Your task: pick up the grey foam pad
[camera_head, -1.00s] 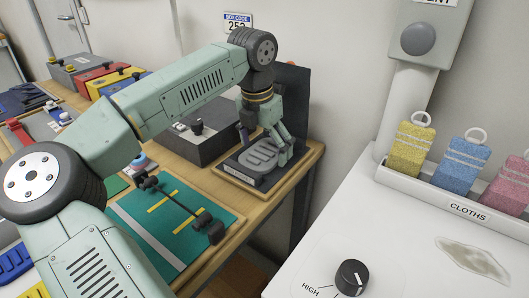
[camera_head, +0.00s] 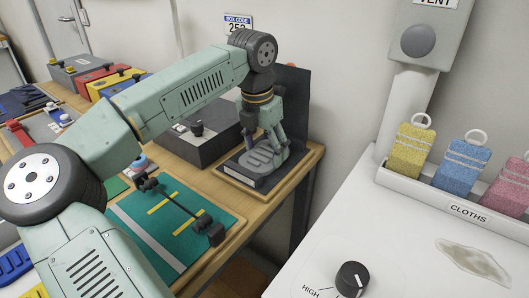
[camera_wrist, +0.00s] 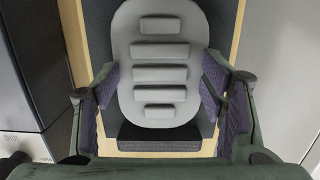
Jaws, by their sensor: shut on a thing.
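The grey foam pad (camera_head: 255,160) is a rounded oblong with several raised ridges. It lies on a dark block (camera_head: 238,171) at the right end of the wooden bench. In the wrist view the pad (camera_wrist: 160,90) shows almost whole, lying lengthwise. My gripper (camera_head: 266,148) is over the pad and shut on it. In the wrist view my gripper (camera_wrist: 163,88) has one purple-padded finger against each long side of the pad. I see no clear gap beneath the pad.
A dark grey box (camera_head: 200,140) with a knob stands left of the pad. A dark upright panel (camera_head: 295,95) rises behind it. A green mat (camera_head: 165,215) with a black bar lies nearer. The white counter (camera_head: 400,250) holds a cloths rack (camera_head: 470,211).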

